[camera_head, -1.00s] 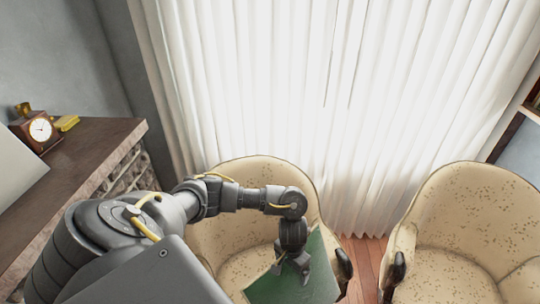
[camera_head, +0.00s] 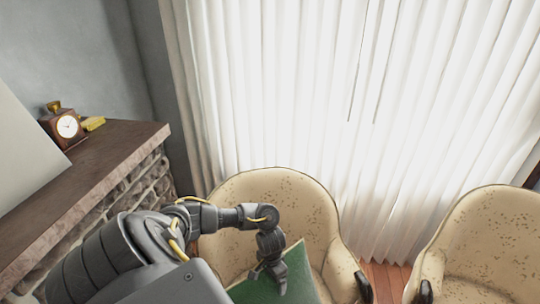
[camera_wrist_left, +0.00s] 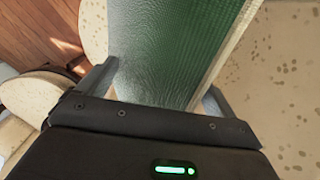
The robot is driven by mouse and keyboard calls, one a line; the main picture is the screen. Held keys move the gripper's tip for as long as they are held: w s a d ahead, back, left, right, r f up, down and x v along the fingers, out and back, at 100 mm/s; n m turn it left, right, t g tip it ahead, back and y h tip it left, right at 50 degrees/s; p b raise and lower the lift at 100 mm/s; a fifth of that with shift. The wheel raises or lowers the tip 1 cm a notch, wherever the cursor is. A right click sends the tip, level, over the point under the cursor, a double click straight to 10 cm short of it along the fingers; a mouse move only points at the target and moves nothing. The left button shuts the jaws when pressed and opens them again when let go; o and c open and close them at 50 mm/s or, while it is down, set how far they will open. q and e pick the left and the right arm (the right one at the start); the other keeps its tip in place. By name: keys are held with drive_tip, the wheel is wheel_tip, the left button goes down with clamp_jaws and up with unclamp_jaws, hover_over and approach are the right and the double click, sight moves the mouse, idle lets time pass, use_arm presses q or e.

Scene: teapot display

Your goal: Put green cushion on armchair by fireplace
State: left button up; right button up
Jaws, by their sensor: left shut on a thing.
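The green cushion (camera_head: 276,286) has a pale edge and is held by my left gripper (camera_head: 268,277) in front of the near armchair. In the left wrist view the cushion (camera_wrist_left: 170,50) sits between the two fingers of my left gripper (camera_wrist_left: 160,85), which is shut on it. The cream speckled armchair (camera_head: 285,195) by the stone fireplace (camera_head: 125,195) stands behind the cushion. Cushion and arm hide much of its seat, and I cannot tell whether the cushion touches it. My right gripper is not in view.
A second speckled armchair (camera_head: 490,240) stands at the right. The mantel (camera_head: 110,150) carries a clock (camera_head: 66,126) and a small yellow object (camera_head: 93,124). White curtains (camera_head: 300,90) hang behind the chairs. Wooden floor (camera_head: 385,280) shows between the chairs.

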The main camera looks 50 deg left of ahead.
use_arm(q)
drive_tip(key=shift+a+f+b, duration=0.2)
drive_tip(key=shift+a+f, duration=0.05)
drive_tip(key=shift+f, duration=0.75)
drive_tip(key=shift+a+f+b, duration=0.2)
drive_tip(key=shift+f, duration=0.8)
drive_tip(key=o, duration=1.3)
drive_tip(key=shift+s, duration=0.1)
drive_tip(key=r, duration=0.4)
drive_tip(key=r+p, duration=0.1)
drive_tip(key=r, duration=0.3)
drive_tip(key=r+p, duration=0.1)
drive_tip(key=r, duration=0.3)
drive_tip(key=shift+a, duration=0.25)
